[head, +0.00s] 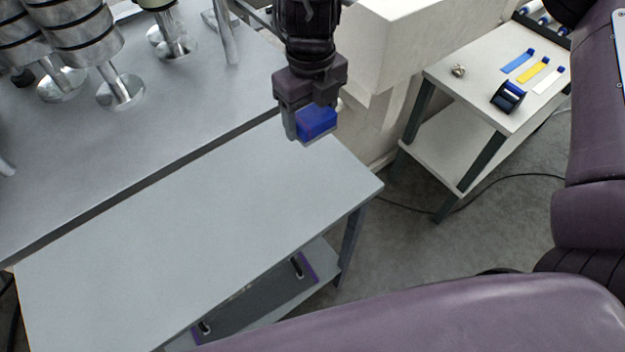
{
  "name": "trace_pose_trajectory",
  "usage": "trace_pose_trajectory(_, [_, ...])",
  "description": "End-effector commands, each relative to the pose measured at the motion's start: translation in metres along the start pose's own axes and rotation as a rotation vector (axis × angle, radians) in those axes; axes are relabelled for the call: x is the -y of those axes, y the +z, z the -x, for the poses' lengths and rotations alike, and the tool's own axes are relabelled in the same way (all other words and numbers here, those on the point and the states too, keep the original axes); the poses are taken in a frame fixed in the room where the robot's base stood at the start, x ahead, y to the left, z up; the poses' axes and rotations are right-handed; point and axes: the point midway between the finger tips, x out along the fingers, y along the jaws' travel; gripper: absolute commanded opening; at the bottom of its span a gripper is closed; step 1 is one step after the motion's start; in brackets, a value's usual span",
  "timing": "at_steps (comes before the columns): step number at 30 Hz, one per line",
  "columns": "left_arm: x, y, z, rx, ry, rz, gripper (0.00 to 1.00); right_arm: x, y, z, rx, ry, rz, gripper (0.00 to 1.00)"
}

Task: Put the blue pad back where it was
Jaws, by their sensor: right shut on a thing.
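A blue pad (317,123), a small block, is between the fingers of my right gripper (313,112) at the top middle of the head view. The gripper is shut on it and points downward. Pad and gripper appear over the far right part of the grey table (190,225); the height of the gap below cannot be told. The fingers hide part of the pad. My left gripper is not in view.
A white side table (470,75) at the right holds blue, yellow and white strips (537,70), a dark blue roll (508,97) and a small metal piece (458,71). Metal machinery (75,40) stands at the upper left. The grey tabletop is clear. A cable (520,177) lies on the floor.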

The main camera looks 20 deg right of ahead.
Motion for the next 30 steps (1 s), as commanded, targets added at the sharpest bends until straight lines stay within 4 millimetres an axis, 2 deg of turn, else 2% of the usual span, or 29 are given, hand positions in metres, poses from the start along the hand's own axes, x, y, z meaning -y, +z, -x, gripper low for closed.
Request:
trace_pose_trajectory(12, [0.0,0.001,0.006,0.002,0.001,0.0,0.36,-0.001,-0.002,-0.096,-0.008,0.006,-0.003,0.46])
trace_pose_trajectory(18, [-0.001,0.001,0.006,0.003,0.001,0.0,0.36,-0.001,-0.002,-0.137,-0.006,0.004,-0.004,0.46])
trace_pose_trajectory(21, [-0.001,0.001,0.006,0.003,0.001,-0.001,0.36,-0.001,-0.001,-0.15,-0.003,0.003,-0.003,0.46])
trace_pose_trajectory(26, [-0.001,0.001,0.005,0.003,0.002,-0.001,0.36,0.0,-0.001,-0.16,-0.001,0.001,-0.001,0.46])
trace_pose_trajectory(30, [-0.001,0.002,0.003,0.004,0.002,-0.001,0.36,-0.001,-0.001,-0.179,-0.004,0.004,-0.003,0.46])
